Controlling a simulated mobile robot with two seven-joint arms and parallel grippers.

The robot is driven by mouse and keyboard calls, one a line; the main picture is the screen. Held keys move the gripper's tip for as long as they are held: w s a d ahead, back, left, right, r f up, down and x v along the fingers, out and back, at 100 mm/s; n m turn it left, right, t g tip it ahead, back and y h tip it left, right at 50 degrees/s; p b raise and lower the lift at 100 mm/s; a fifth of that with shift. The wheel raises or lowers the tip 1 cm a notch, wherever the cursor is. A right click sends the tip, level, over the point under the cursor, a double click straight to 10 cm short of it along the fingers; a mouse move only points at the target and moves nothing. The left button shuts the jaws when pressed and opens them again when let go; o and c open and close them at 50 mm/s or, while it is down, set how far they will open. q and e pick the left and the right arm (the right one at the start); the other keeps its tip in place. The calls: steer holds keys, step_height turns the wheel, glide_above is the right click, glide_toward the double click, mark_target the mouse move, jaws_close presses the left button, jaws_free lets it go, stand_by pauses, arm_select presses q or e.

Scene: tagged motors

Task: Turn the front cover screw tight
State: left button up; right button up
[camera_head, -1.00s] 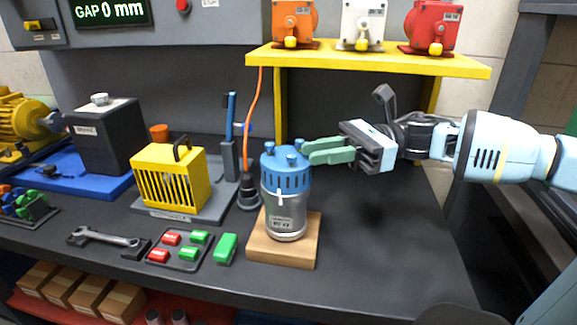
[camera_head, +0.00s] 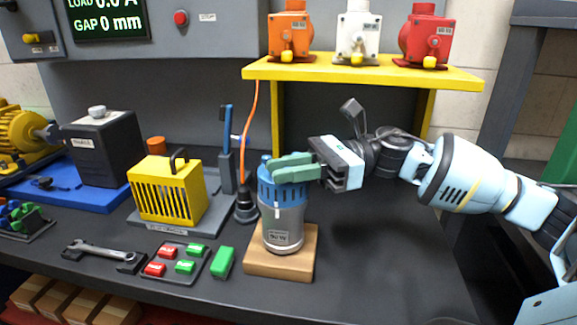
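The motor (camera_head: 282,222) is a grey can with a blue slotted cover (camera_head: 278,192), standing upright on a wooden block (camera_head: 262,263). One blue screw (camera_head: 266,158) shows at the left of the cover top. The front cover screw is hidden by my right gripper's fingers. My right gripper (camera_head: 276,168) reaches in from the right, its green fingers lying level over the cover top, close together. Whether they are shut on the screw cannot be told. My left gripper is not in view.
A yellow shelf (camera_head: 365,74) carrying orange, white and red units stands behind. Left of the motor are a black lamp-like stand (camera_head: 246,208), a yellow caged unit (camera_head: 168,190), a tray of red and green blocks (camera_head: 170,251) and a wrench (camera_head: 98,251). The bench right of the motor is clear.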

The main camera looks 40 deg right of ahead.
jaws_close()
stand_by(0.3)
